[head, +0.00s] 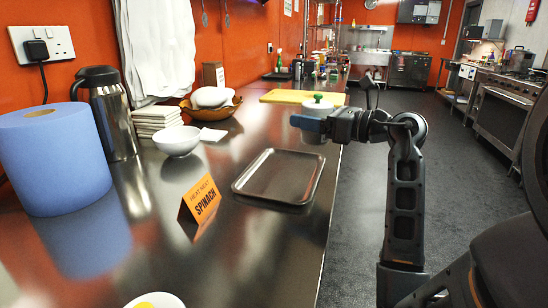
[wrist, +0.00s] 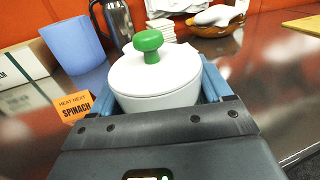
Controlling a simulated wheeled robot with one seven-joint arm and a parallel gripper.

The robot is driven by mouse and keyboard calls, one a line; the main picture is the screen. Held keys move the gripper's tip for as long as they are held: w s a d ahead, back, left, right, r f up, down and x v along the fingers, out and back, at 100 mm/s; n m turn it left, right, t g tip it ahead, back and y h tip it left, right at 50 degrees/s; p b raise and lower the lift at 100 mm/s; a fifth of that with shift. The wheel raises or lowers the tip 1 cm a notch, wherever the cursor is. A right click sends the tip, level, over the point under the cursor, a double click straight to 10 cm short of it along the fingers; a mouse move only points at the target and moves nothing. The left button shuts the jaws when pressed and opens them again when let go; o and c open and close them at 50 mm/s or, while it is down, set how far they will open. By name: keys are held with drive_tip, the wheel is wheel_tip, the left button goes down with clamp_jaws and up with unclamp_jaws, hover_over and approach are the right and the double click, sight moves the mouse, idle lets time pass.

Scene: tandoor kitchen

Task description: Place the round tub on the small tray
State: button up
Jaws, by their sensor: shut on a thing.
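The round tub is white with a lid and a green knob. In the wrist view the tub (wrist: 155,80) sits upright between the blue fingers of my gripper (wrist: 158,95), which is shut on it. In the head view the tub (head: 322,118) is partly hidden behind my gripper (head: 312,125). It appears held above the counter, beyond the small tray and to its right in the picture. The small tray (head: 237,186) is a dark metal rectangle with a raised rim, lying empty on the steel counter.
An orange "SPINACH" sign (head: 200,203) stands left of the tray. A white bowl (head: 177,141), a blue paper roll (head: 52,155) and a steel flask (head: 112,115) stand farther left. A yellow board (head: 290,96) lies behind. The counter's right edge is close to the tray.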

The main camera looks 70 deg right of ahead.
drive_tip(key=shift+w+a+f+b, duration=0.25)
drive_tip(key=shift+w+a+f, duration=0.15)
drive_tip(key=shift+w+f, duration=0.95)
drive_tip(key=shift+w+a+f+b, duration=0.3)
drive_tip(key=shift+w+a+f, duration=0.15)
drive_tip(key=shift+w+f, duration=0.85)
drive_tip(key=shift+w+a+f+b, duration=0.35)
drive_tip(key=shift+w+f, duration=0.6)
drive_tip(key=shift+f, duration=0.7)
drive_tip(key=shift+f, duration=0.2)
drive_tip(key=o, duration=1.3)
drive_tip(key=shift+r, duration=0.1)
drive_tip(key=shift+s+r, duration=0.1)
drive_tip(key=shift+s, duration=0.05)
drive_tip(key=s, duration=0.4)
drive_tip(key=s+a, duration=0.1)
drive_tip(key=s, duration=0.2)
drive_tip(key=s+a, duration=0.1)
drive_tip(key=s, duration=0.3)
drive_tip(key=shift+s+a, duration=0.15)
drive_tip(key=shift+s, duration=0.15)
